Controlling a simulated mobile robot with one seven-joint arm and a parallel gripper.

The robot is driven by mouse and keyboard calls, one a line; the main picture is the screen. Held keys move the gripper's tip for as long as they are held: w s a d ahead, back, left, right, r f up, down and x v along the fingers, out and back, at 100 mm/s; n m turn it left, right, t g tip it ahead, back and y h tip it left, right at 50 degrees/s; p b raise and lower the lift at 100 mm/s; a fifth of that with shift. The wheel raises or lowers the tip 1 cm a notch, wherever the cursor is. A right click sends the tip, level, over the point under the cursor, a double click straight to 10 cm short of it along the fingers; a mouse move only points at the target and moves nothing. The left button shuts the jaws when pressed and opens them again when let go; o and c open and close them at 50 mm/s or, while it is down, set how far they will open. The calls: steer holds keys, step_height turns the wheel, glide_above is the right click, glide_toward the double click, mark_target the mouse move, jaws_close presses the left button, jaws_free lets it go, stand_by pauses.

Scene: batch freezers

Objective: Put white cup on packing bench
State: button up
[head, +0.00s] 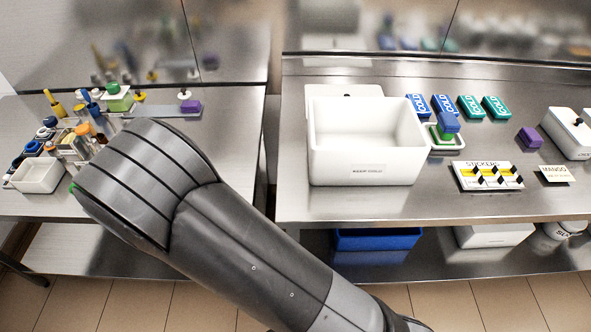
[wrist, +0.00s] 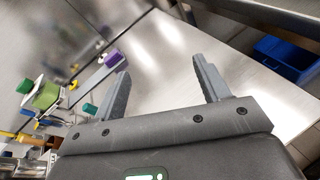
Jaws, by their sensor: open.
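I cannot make out a white cup for certain in either view; it may be hidden behind my arm or among the clutter on the left bench (head: 235,120). The right bench (head: 300,205), with packing goods on it, looks like the packing bench. My gripper (wrist: 160,65) is open in the wrist view, with nothing between its fingers and bare steel beyond them. In the head view my arm reaches over the left bench and its thick end hides the fingers.
The left bench holds a white tray (head: 38,176), a green block (head: 118,98) and a purple block (head: 191,106). On the right bench are a large white box (head: 362,168), several cold packs (head: 469,107) and a sticker board (head: 487,177). A gap separates the benches.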

steer(key=s+d+r+m+g, duration=0.1)
steer(key=d+r+m+g, duration=0.3)
steer(key=d, duration=0.6)
steer(key=s+d+r+m+g+h, duration=0.15)
steer(key=d+r+m, duration=0.3)
steer(key=d, duration=0.55)
steer(key=d+r+m+g, duration=0.3)
steer(key=d+m, duration=0.3)
steer(key=d, duration=0.5)
steer(key=s+d+r+m+y, duration=0.2)
steer(key=s+d+m, duration=0.4)
steer(key=s, duration=0.4)
steer(key=s+d+r+m+y, duration=0.3)
steer(key=s+d+m+y, duration=0.1)
steer(key=s+d+m, duration=0.3)
steer(key=s+m, duration=0.1)
steer(key=s, duration=0.1)
steer(key=shift+s+d+r, duration=0.15)
steer(key=shift+s+r, duration=0.1)
steer(key=shift+s, duration=0.1)
steer(key=shift+o, duration=0.5)
steer(key=shift+s+m+y, duration=0.35)
steer(key=shift+s+m, duration=0.1)
steer(key=shift+s, duration=0.15)
steer(key=shift+w, duration=0.1)
